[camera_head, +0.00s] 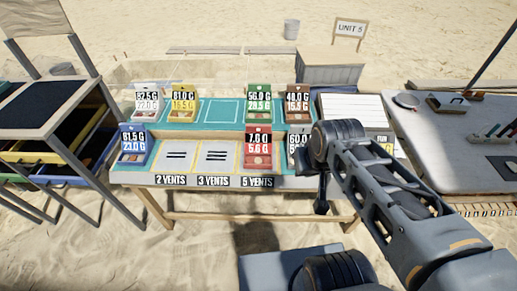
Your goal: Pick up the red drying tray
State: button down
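The red drying tray (257,149) stands in the front row of the sorting table, right of the middle. Its card reads 7.0 G over 5.6 G, and a small brownish piece shows in its lower part. It stands behind the 5 VENTS label. My gripper (322,206) seems to be the small dark part hanging below my wrist, to the right of the red tray and in front of the table edge. It is apart from the tray. Its fingers are too small and dark to show whether they are open.
A grey tray (298,147) stands close right of the red one, partly hidden by my arm. Green (259,104), brown (298,104), yellow (183,104), white (147,104) and blue (133,147) trays stand around. Two empty vented slots (214,156) lie left of the red tray.

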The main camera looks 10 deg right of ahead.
aim_at(257, 154)
jog(key=k, duration=0.35)
jog(key=u, duration=0.55)
jog(key=i, duration=0.5)
jog(key=u, duration=0.7)
jog(key=i, duration=0.7)
jog(key=u, duration=0.3)
